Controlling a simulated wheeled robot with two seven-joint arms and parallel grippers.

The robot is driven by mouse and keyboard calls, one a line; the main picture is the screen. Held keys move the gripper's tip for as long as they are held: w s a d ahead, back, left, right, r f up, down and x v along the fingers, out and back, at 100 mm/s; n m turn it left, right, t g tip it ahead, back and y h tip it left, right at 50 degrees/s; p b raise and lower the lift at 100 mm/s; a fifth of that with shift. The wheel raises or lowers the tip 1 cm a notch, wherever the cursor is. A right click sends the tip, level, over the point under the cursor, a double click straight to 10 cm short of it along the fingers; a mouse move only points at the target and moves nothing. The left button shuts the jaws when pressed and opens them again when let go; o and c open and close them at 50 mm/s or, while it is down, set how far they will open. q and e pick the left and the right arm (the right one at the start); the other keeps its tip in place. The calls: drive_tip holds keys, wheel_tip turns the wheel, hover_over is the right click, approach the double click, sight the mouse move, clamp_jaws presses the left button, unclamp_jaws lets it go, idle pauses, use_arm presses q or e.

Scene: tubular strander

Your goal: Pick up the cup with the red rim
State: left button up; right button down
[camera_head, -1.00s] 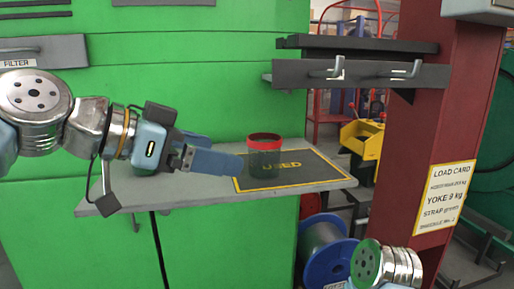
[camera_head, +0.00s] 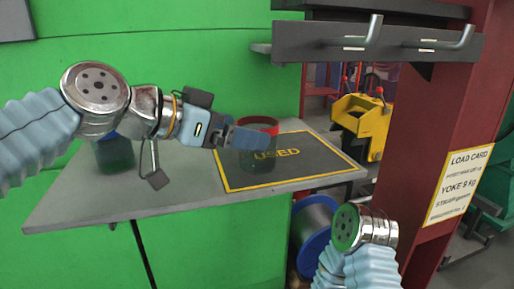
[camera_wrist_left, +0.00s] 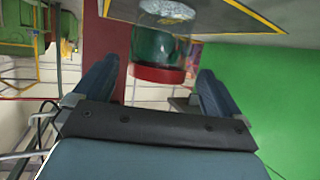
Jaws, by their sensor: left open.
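The cup with the red rim (camera_head: 260,121) is a dark green, see-through cup standing upright on the dark USED mat on the shelf. My left gripper (camera_head: 257,139) is level with its upper part, in front of it in the head view, and hides part of its left side. In the left wrist view the picture is upside down, and the cup (camera_wrist_left: 158,74) shows between the two spread fingers (camera_wrist_left: 157,78). The left gripper is open and empty; I cannot tell whether a finger touches the cup. My right gripper is not in view, only part of that arm.
A second green cup (camera_head: 115,156) with a blue rim stands on the grey shelf (camera_head: 95,200) behind my left arm. A bracket with hooks (camera_head: 370,45) hangs above right. A red post (camera_head: 425,130) with a load card stands right. A blue spool (camera_head: 312,225) is below.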

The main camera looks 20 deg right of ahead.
use_arm(q)
drive_tip(key=x, duration=0.5)
drive_tip(key=c, duration=1.1)
drive_tip(key=shift+o, duration=0.2)
